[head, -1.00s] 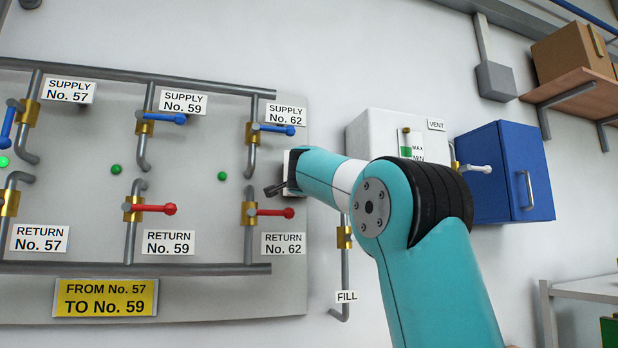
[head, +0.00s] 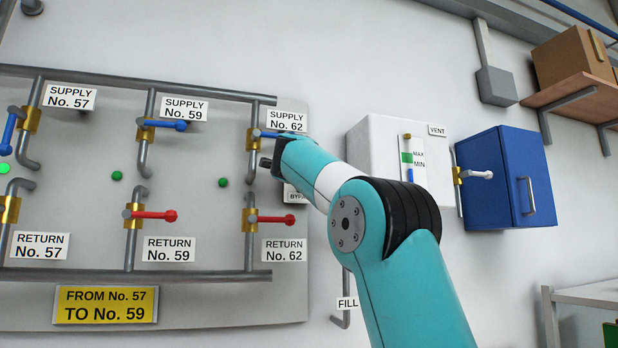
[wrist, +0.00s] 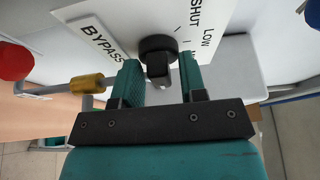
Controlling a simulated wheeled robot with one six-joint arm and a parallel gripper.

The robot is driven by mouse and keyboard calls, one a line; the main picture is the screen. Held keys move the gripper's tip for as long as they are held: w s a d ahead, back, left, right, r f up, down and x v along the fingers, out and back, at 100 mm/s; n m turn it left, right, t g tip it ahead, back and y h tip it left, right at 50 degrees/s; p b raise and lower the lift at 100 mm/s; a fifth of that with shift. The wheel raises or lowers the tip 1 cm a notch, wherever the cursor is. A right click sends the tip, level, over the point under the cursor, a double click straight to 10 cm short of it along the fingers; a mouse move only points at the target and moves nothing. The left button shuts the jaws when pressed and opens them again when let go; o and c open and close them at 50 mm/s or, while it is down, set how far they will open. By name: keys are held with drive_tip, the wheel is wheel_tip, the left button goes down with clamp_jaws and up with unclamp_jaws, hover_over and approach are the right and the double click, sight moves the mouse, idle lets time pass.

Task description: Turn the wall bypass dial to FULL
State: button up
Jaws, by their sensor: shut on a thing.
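The plate reads BYPASS, SHUT and LOW in the wrist view; no FULL mark is visible. Which mark the dial points at cannot be told. In the head view my gripper (head: 268,162) is at the panel's right edge, and my arm hides the dial and most of its plate (head: 292,195).
The blue supply 62 lever (head: 268,134) is right by my gripper, partly hidden. The red return 62 lever (head: 275,219) is just below. A white tank (head: 375,138) with a level gauge and a blue cabinet (head: 508,178) are to the right.

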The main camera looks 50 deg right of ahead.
drive_tip(key=shift+r, duration=0.1)
idle(0.4)
drive_tip(key=o, duration=0.6)
drive_tip(key=shift+w, duration=0.1)
drive_tip(key=shift+c, duration=0.2)
drive_tip(key=b+v, duration=0.5)
drive_tip(key=v, duration=1.2)
drive_tip(key=shift+a, duration=0.15)
